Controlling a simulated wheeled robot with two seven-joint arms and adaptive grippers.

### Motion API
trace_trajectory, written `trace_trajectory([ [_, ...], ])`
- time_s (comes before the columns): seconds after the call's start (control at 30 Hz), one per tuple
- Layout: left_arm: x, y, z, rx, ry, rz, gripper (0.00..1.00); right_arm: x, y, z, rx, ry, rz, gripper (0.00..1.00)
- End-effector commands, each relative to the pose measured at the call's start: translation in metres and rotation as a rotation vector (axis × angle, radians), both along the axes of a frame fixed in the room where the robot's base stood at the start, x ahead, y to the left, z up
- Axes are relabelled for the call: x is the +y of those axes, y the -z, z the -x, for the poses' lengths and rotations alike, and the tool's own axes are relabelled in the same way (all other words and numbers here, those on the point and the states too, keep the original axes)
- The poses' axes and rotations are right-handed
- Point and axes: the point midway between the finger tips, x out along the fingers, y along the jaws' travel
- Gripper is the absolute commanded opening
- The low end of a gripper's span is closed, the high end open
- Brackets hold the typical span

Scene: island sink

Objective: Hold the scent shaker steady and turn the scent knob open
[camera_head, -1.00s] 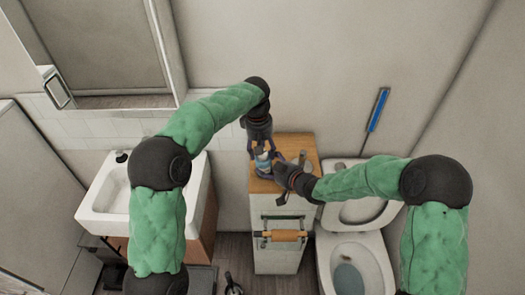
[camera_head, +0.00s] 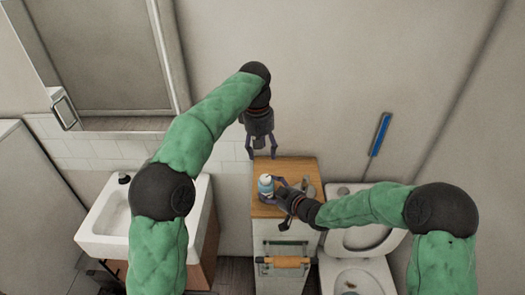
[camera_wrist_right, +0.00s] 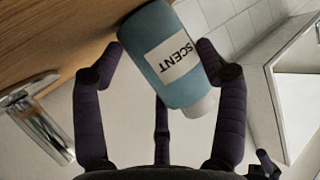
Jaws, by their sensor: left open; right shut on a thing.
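The scent shaker (camera_head: 265,184) is a small blue bottle with a white top, on the wooden top of the narrow cabinet. In the right wrist view the bottle (camera_wrist_right: 173,55) shows a white label reading SCENT and a whitish knob (camera_wrist_right: 201,104) at its end. My right gripper (camera_head: 273,187) is shut on the shaker from the right, with its dark fingers around the body. My left gripper (camera_head: 263,154) is open and empty, pointing down above and behind the shaker, apart from it. The knob's exact turn cannot be told.
The cabinet's wooden top (camera_head: 290,168) is small, with a metal object (camera_head: 309,187) at its right.

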Motion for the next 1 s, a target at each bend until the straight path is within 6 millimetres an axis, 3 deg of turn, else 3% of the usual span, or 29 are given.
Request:
trace_trajectory([
  [0.13,0.0,0.0,0.0,0.0,0.0,0.0,0.6,0.0,0.002,0.001,0.005,-0.001,0.002,0.34],
  [0.17,0.0,0.0,0.0,0.0,0.0,0.0,0.6,0.0,0.002,0.001,0.005,-0.001,0.002,0.76],
  [0.23,0.0,0.0,0.0,0.0,0.0,0.0,0.6,0.0,0.002,0.001,0.005,-0.001,0.002,0.95],
  [0.27,0.0,0.0,0.0,0.0,0.0,0.0,0.6,0.0,0.002,0.001,0.004,-0.001,0.001,1.0],
  [0.73,0.0,0.0,0.0,0.0,0.0,0.0,0.6,-0.002,-0.001,0.003,0.001,0.0,0.001,1.0],
  [1.0,0.0,0.0,0.0,0.0,0.0,0.0,0.6,-0.023,-0.015,0.028,-0.001,0.003,0.001,1.0],
])
